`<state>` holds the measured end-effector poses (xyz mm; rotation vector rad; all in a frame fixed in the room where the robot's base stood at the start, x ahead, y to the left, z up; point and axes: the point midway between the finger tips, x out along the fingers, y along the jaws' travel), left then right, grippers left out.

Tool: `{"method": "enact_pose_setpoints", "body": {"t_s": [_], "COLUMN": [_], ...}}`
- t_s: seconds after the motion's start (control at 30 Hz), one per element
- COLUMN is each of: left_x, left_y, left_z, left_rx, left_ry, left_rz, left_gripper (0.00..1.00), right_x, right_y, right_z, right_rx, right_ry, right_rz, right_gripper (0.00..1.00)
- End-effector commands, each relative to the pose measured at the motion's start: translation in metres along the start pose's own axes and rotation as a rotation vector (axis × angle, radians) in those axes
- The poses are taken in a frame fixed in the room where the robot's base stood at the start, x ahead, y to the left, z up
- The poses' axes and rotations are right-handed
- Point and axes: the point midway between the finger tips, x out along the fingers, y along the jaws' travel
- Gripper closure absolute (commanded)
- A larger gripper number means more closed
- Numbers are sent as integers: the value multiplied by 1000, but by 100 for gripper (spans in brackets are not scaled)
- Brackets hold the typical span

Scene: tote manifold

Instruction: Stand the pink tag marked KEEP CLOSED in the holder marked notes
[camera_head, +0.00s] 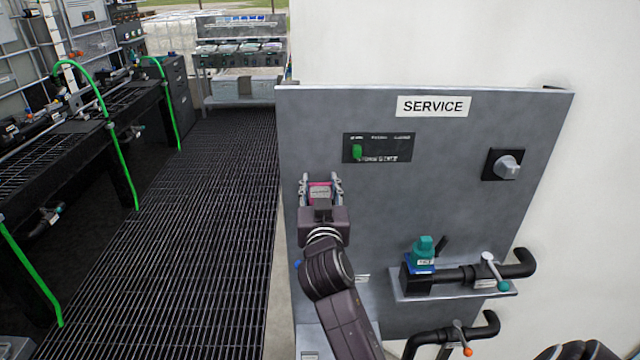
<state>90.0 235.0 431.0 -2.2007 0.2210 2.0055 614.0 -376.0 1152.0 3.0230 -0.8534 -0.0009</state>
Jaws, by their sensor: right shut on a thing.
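My right gripper (320,187) is in front of the left part of the grey SERVICE panel, with its arm reaching up from below. It is shut on a pink tag (320,186). The tag shows between the two fingers, with a pale label area on it; its words are too small to read. I cannot make out a holder marked notes; my arm covers part of the lower left of the panel. A small pale label (362,278) shows beside my arm, unreadable. My left gripper is not in view.
A lower pipe has an orange-tipped lever (462,338). The grated walkway (190,230) at left is clear.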

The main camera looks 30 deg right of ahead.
Motion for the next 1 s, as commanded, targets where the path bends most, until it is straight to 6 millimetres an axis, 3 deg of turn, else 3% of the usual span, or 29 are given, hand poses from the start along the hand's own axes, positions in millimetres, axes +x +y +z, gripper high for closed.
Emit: {"method": "enact_pose_setpoints", "body": {"t_s": [0.2, 0.53, 1.0], "left_x": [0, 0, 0], "left_y": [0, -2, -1], "left_z": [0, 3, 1], "left_rx": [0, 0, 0], "left_ry": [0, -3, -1], "left_rz": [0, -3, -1], "left_gripper": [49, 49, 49], "right_x": [0, -4, -70], "right_y": [0, -1, 0], "right_z": [0, 1, 1], "right_rx": [0, 1, 2], "right_ry": [0, -1, -2], "right_rz": [0, -1, 0], "right_gripper": [44, 44, 44]}}
